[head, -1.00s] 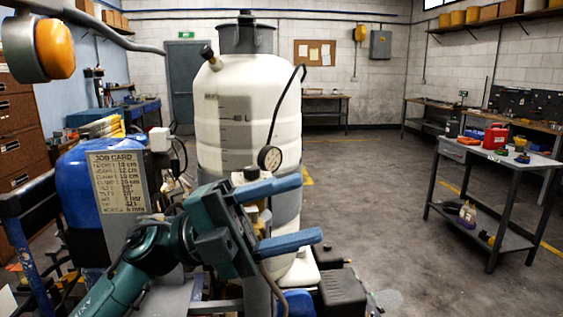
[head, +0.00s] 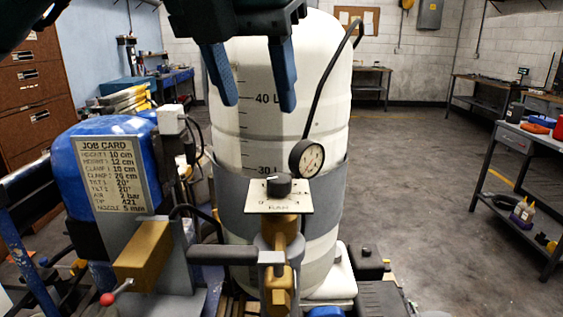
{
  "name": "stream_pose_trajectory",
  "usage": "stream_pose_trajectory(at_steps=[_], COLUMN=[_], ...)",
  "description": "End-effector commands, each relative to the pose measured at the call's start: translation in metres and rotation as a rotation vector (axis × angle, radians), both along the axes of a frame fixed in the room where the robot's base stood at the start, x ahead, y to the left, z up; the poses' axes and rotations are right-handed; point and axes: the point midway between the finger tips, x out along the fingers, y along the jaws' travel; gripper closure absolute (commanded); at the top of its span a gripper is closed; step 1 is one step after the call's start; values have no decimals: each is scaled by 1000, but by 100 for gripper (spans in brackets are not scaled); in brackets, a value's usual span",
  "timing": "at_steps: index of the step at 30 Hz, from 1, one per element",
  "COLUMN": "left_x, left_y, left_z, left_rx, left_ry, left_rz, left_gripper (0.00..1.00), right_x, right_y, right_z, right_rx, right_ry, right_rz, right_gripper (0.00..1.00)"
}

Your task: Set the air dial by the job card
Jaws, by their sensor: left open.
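The air dial is a black knob (head: 278,185) on a pale square plate (head: 279,196) marked BAR, on top of a brass fitting in front of the white tank. The job card (head: 113,176) hangs in front of the blue tank at the left; its air line seems to read 2 bar. A round pressure gauge (head: 307,158) sits just above and right of the knob. My left gripper (head: 254,103) is open and empty, fingers pointing down, above the knob in the picture and in front of the white tank. My right gripper is not in view.
The large white tank (head: 235,130) stands behind the dial. A black hose (head: 330,85) runs down to the gauge. A brass block (head: 143,255) with a red-tipped lever sits at lower left. A grey workbench (head: 530,150) stands at the right, with open floor between.

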Motion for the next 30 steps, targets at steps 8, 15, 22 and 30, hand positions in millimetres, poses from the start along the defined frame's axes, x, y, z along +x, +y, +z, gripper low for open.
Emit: stream_pose_trajectory(at_steps=[8,15,22,30], left_x=[16,33,42,44], left_y=[-8,-16,-20,-21], left_z=[-45,-89,-113,-118], left_rx=[1,-1,-3,-3], left_ry=[7,7,5,4], left_rz=[-4,-5,-5,-5], left_gripper=[48,48,48,48], right_x=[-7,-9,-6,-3], right_y=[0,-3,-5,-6], right_z=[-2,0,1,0], right_rx=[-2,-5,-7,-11], right_ry=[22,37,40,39], right_rz=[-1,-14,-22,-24], right_gripper=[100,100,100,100])
